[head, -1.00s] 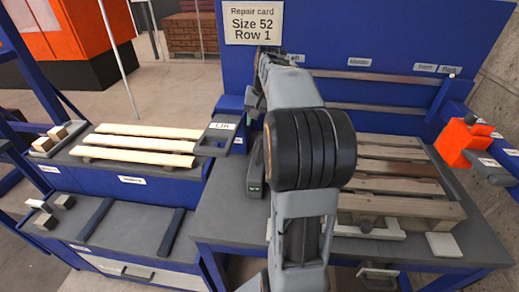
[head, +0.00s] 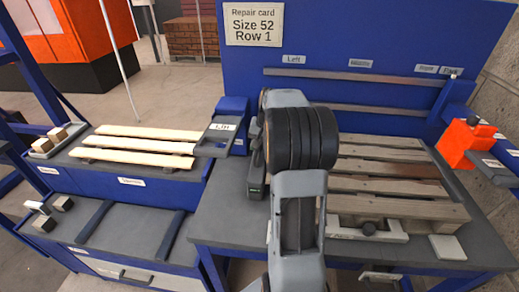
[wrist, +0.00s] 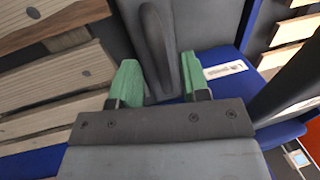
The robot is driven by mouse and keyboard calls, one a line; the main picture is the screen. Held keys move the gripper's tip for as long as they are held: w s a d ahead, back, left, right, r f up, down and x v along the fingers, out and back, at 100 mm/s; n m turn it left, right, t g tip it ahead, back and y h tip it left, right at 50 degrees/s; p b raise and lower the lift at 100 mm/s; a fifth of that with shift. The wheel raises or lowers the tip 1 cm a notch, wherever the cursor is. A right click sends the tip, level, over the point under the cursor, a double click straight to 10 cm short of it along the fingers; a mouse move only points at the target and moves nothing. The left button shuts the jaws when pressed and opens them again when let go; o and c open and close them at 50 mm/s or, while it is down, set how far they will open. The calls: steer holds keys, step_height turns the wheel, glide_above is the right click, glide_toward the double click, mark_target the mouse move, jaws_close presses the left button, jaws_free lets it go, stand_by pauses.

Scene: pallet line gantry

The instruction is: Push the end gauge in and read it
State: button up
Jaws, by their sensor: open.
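In the wrist view my gripper (wrist: 155,80) is open, with green fingertips apart. A dark upright ridge (wrist: 156,40) on a grey body shows beyond and between the fingertips; I cannot tell whether they touch it. It appears to belong to the dark unit with a small green light (head: 255,185) at the left end of the pallet in the head view, probably the end gauge. My arm hides much of that unit and the gripper in the head view. No reading is legible. The slatted wooden pallet (head: 390,185) lies on the grey table.
The repair card (head: 253,24) reads "Size 52 Row 1". Pale boards (head: 137,147) lie on the left bench. A white piece with a dark knob (head: 385,231) sits at the pallet's front edge. An orange block (head: 464,140) stands at right. A blue panel (head: 300,38) rises behind.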

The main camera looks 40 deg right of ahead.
steer(key=shift+w+a+f, duration=0.1)
steer(key=shift+f, duration=0.55)
jaws_close()
